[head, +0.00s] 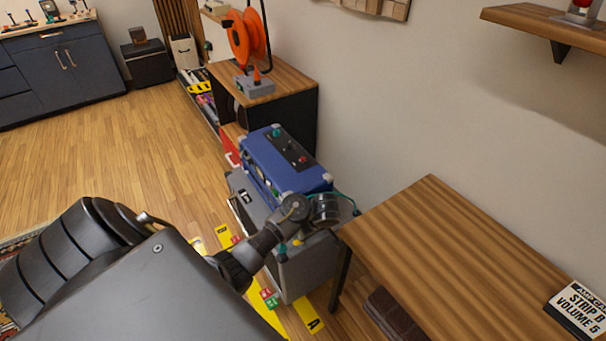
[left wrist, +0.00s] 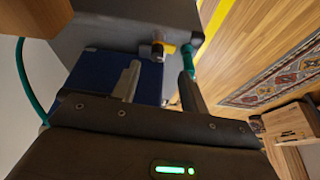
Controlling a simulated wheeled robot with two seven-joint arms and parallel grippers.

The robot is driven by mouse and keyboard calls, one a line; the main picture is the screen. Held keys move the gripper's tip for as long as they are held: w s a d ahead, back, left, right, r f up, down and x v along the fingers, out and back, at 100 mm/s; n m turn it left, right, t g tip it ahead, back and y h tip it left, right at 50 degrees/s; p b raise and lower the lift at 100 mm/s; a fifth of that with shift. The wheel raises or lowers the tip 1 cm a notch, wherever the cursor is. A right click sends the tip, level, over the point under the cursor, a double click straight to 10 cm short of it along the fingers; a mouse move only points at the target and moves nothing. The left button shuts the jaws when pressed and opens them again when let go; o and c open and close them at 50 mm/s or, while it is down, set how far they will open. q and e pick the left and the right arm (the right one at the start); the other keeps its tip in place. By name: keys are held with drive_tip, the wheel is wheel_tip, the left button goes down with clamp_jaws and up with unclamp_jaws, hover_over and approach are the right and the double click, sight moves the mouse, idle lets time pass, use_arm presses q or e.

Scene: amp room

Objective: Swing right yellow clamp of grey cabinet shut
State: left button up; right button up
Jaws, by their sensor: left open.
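The grey cabinet (head: 305,268) stands on the floor under a blue amp box (head: 268,155), partly hidden by my left arm. In the left wrist view the cabinet's grey face (left wrist: 110,32) fills the upper part. A yellow clamp (left wrist: 169,48) with a grey knob juts from it; a small yellow piece (head: 297,242) also shows in the head view. My left gripper (left wrist: 158,72) is open, with the clamp just beyond and between its fingertips. I see no clear contact. A teal piece (left wrist: 188,58) is close to the right finger. The fingers are hidden in the head view.
A wooden table (head: 450,260) stands right of the cabinet, close to my left wrist. A teal cable (left wrist: 22,85) hangs at the left of the wrist view. Yellow floor strips (head: 308,315) lie in front. Open wooden floor (head: 100,150) lies at left.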

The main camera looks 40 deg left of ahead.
use_arm(q)
drive_tip(key=r, duration=0.2)
drive_tip(key=b, duration=0.4)
approach(299, 241)
drive_tip(key=x, duration=0.2)
drive_tip(key=w+x, duration=0.1)
drive_tip(key=x, duration=0.3)
drive_tip(key=shift+w+a, duration=0.2)
drive_tip(key=shift+a, duration=0.15)
drive_tip(key=shift+c, duration=1.3)
clamp_jaws()
